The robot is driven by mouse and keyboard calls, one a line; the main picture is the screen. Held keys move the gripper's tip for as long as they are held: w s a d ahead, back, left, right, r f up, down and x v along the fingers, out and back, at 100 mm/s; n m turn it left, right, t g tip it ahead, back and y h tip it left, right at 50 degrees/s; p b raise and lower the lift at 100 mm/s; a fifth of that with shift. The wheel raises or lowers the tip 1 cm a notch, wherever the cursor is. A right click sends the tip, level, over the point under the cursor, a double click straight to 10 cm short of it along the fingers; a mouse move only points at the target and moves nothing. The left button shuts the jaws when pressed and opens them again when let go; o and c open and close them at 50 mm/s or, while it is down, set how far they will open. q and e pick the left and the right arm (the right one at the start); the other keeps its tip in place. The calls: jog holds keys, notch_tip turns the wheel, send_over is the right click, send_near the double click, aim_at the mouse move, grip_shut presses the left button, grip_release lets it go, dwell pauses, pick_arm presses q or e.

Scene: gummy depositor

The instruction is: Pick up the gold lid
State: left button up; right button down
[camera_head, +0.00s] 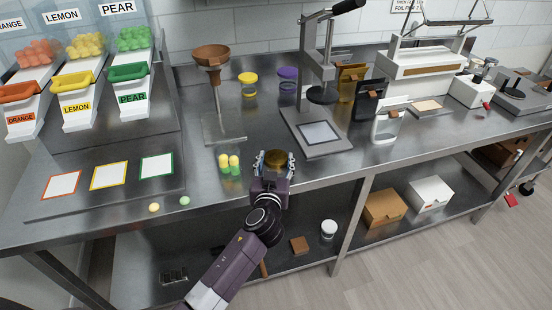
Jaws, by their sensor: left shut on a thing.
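The gold lid (281,157) is a round, dark gold disc near the front edge of the steel counter. My left gripper (275,161) reaches up from the bottom of the picture and is shut on it, one finger on each side. The gripper hides the near part of the lid and what lies just below it, so I cannot tell whether the lid touches the counter. My right gripper is not in view.
A press (317,133) stands to the right, a funnel stand (223,128) behind left. Yellow-lidded (248,77) and purple-lidded (288,73) jars stand behind. Loose gummies (154,207) lie at the front edge.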

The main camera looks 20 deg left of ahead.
aim_at(276, 161)
pick_arm(q)
notch_tip(276, 161, up, 20)
jog(key=shift+p, duration=0.3)
jog(key=shift+o, duration=0.4)
